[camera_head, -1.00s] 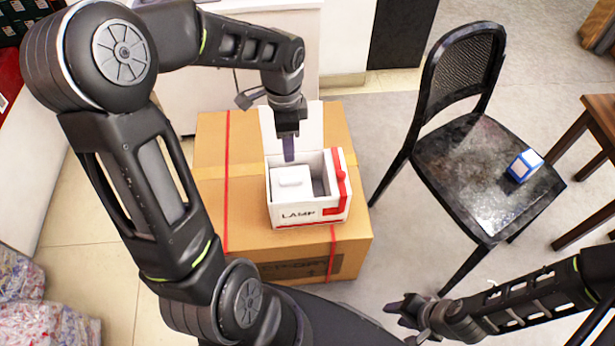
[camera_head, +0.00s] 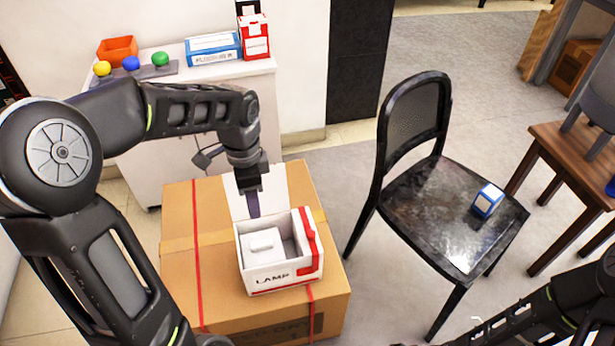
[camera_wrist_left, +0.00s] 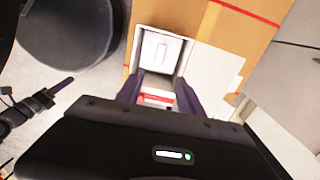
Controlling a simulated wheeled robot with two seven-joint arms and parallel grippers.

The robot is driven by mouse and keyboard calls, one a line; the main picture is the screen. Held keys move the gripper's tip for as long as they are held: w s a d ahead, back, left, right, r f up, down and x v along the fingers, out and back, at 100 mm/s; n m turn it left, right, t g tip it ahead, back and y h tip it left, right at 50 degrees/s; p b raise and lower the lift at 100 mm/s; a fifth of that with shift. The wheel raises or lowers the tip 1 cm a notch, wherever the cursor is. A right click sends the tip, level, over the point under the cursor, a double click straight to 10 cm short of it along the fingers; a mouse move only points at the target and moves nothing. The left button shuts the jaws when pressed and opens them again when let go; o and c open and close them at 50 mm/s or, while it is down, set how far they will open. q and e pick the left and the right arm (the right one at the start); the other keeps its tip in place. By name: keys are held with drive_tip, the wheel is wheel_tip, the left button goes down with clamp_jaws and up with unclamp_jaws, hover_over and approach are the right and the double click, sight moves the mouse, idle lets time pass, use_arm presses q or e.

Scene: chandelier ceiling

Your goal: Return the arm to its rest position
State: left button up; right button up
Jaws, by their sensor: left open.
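My left gripper (camera_head: 253,205) hangs above the back edge of the open lamp box (camera_head: 283,279), in front of its raised white flap. It is open and empty; in the left wrist view its two fingers (camera_wrist_left: 161,92) stand apart with the box beyond them. A white block-shaped item (camera_head: 262,246) sits in the box's left part, and a red item (camera_head: 311,232) lies at its right side. My right arm enters at the lower right; in the left wrist view its gripper (camera_wrist_left: 57,90) shows small at the left, its jaws unclear.
The lamp box stands on a large cardboard carton (camera_head: 185,285). A black chair (camera_head: 440,215) with a blue-and-white cube (camera_head: 487,201) is to the right. A white cabinet (camera_head: 262,95) behind carries balls, an orange bin (camera_head: 117,49) and boxes. A wooden table (camera_head: 570,150) stands far right.

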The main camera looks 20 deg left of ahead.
use_arm(q)
drive_tip(key=s+d+f+n+h+p, duration=0.1)
drive_tip(key=d+f+n+h+p, duration=0.4)
drive_tip(key=d+f, duration=0.7)
drive_tip(key=s+d+f+n+p, duration=0.2)
drive_tip(key=s+d+n+p, duration=0.1)
drive_tip(key=s+d, duration=0.3)
drive_tip(key=s+d+f+n+p, duration=0.3)
drive_tip(key=s+d+n+p, duration=0.1)
drive_tip(key=s+d, duration=0.2)
drive_tip(key=shift+s+d+t+y, duration=0.4)
drive_tip(key=shift+s, duration=0.3)
drive_tip(key=shift+c, duration=0.5)
drive_tip(key=shift+c, duration=0.3)
